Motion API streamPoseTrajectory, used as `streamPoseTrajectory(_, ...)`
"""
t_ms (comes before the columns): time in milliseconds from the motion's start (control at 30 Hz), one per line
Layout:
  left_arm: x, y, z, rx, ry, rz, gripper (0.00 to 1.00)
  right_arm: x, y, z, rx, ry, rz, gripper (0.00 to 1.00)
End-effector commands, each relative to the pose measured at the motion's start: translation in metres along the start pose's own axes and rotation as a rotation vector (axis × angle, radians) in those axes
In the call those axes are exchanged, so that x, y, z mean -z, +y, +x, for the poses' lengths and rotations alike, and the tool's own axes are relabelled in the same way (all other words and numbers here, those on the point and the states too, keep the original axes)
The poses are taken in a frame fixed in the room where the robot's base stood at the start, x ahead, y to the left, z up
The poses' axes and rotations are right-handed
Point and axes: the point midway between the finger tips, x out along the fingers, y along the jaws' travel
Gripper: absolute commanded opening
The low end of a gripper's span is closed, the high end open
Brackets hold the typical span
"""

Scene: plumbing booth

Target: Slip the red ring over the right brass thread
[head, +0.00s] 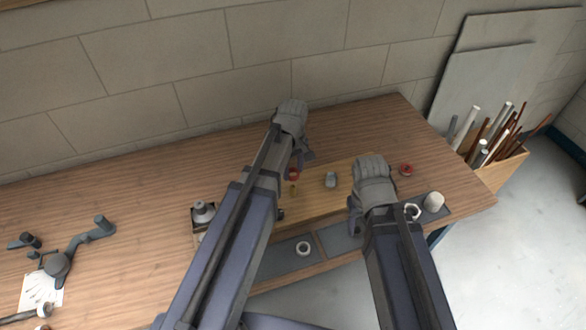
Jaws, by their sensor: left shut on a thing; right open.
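My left gripper (298,166) is over the wooden board (318,202), mostly hidden behind my own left arm. It is shut on a small red ring (293,176), seen just below its fingers. A small brass thread (293,189) shows just under the ring on the board. Whether ring and thread touch cannot be told from here. Any other thread to the left is hidden by my arm. My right gripper (354,212) is open at the board's right part, its fingers partly hidden by its own wrist.
A grey fitting (331,179) stands on the board between my grippers. Another red ring (405,169) lies on the table at the right. Grey tools (62,262) lie far left.

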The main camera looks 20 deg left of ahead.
Motion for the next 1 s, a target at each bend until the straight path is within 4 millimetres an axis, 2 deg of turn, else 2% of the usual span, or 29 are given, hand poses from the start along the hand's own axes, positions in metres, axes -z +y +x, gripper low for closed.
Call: streamPoseTrajectory(1000, 0.0, 0.0, 0.044, 0.0, 0.0, 0.0, 0.0, 0.003, -0.004, 0.044, 0.0, 0.0, 0.002, 0.5)
